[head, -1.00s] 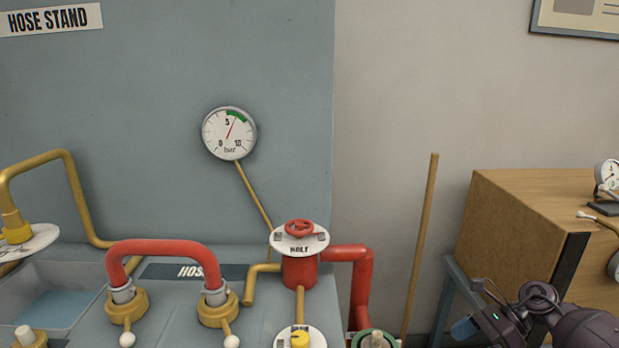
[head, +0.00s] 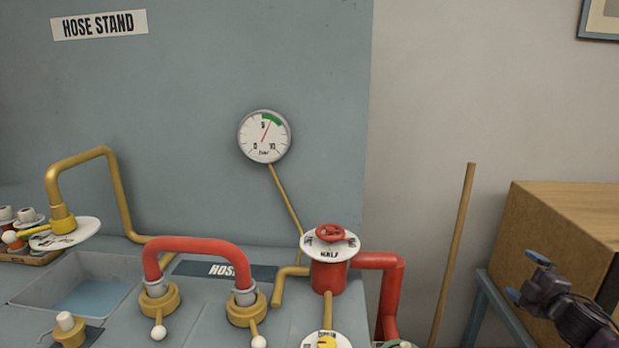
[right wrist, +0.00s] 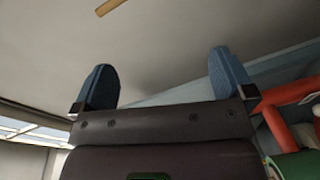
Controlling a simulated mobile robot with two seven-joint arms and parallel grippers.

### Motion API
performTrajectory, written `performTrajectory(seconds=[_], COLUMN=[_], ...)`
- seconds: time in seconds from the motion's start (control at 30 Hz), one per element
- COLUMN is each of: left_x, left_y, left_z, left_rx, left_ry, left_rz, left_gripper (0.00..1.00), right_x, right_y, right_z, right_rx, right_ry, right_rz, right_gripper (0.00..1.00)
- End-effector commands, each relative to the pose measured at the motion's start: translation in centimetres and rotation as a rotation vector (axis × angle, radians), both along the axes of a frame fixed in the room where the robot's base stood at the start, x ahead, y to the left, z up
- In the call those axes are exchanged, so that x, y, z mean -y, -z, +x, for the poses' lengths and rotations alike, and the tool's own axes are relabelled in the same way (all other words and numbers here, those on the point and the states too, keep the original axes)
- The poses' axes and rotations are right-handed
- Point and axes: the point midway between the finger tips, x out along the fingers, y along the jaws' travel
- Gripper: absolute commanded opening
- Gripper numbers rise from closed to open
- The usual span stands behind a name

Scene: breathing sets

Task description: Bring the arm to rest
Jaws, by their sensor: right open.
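My right gripper (head: 524,283) is at the right of the head view, in front of the wooden cabinet and right of the hose stand. In the right wrist view its two blue fingers (right wrist: 162,85) stand wide apart with nothing between them. My left gripper and arm do not show in any view.
The hose stand holds a red hose (head: 195,245), a red valve (head: 328,275) marked HALF, a gauge (head: 264,137), a brass spout (head: 115,195) and a basin (head: 75,290). A wooden pole (head: 453,255) leans on the wall. A wooden cabinet (head: 560,235) stands at right.

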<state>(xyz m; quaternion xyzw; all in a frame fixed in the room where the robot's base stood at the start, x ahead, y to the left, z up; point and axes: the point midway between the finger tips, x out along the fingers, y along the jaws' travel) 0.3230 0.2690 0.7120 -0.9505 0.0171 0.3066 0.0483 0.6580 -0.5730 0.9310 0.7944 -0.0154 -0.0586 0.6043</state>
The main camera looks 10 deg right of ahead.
Motion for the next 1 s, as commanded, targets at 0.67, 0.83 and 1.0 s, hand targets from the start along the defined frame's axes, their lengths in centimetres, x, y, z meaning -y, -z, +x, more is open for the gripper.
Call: performTrajectory(seconds=[0.67, 0.83, 1.0], left_x=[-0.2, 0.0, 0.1], left_y=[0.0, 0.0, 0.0], left_z=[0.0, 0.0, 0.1], left_rx=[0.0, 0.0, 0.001], left_ry=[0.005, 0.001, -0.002], left_rz=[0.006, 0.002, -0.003], left_gripper=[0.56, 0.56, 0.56], right_x=[-5.8, -12.3, -19.3], right_y=[14.6, 19.7, 22.9], right_z=[-9.1, -15.2, -22.3], right_rx=[-0.271, -0.348, -0.41], right_ry=[0.246, 0.232, 0.239], right_rz=[0.555, 0.681, 0.838], right_gripper=[1.0, 1.0, 1.0])
